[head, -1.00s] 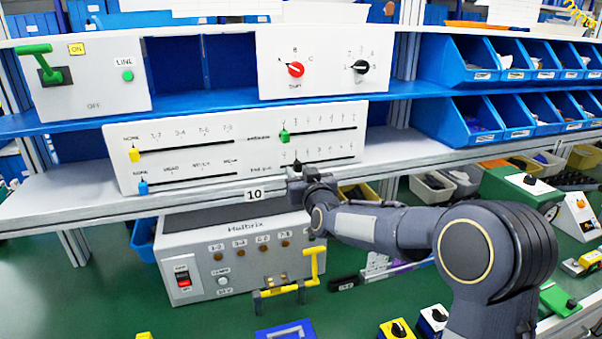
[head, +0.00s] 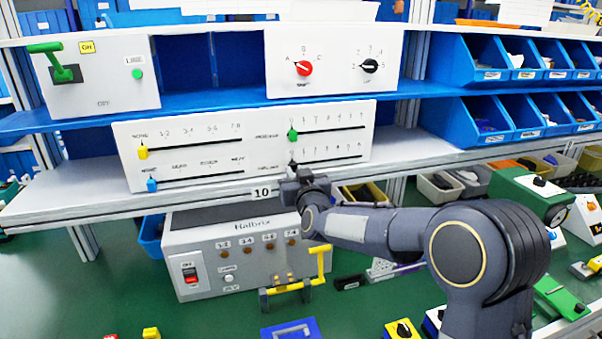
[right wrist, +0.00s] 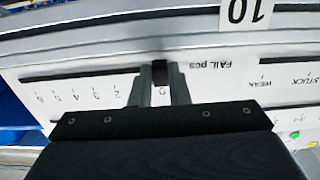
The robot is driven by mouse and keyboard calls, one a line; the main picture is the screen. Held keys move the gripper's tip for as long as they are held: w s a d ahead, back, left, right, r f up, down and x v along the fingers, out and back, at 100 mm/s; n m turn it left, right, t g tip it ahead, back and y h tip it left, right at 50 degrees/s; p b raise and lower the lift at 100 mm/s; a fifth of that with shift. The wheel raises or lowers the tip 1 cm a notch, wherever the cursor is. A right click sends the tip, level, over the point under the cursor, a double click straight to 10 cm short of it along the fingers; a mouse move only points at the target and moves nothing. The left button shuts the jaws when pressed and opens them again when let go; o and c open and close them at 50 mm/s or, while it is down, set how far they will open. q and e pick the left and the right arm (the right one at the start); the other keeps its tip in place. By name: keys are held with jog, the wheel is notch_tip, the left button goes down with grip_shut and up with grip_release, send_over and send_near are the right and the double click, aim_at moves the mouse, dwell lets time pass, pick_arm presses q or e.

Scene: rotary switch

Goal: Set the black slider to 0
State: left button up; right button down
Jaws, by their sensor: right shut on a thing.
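The black slider (head: 293,165) is at the left end of the lower right track on the white slider panel (head: 240,142). In the right wrist view the black slider knob (right wrist: 160,70) lines up with the printed 0, beside the "FAIL pcs" label. My right gripper (head: 302,178) reaches the panel's lower edge from the front. In the right wrist view my right gripper (right wrist: 160,82) has one finger on each side of the knob, shut on it. The finger on the left hides the 1 mark. My left gripper is out of view.
A green slider (head: 292,135) sits just above, with yellow (head: 142,153) and blue (head: 152,185) sliders at left. The panel stands on a grey shelf (head: 70,195). Below are a grey control box (head: 240,255) and a yellow handle (head: 300,288). Blue bins (head: 480,120) stand at right.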

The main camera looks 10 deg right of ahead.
jog(key=c, duration=1.4)
grip_release()
jog(key=shift+a, duration=0.3)
jog(key=shift+o, duration=0.2)
jog(key=shift+d, duration=0.1)
jog(key=s+b, duration=0.1)
jog(key=s, duration=0.7)
jog(key=shift+b, duration=0.35)
jog(key=shift+d, duration=0.1)
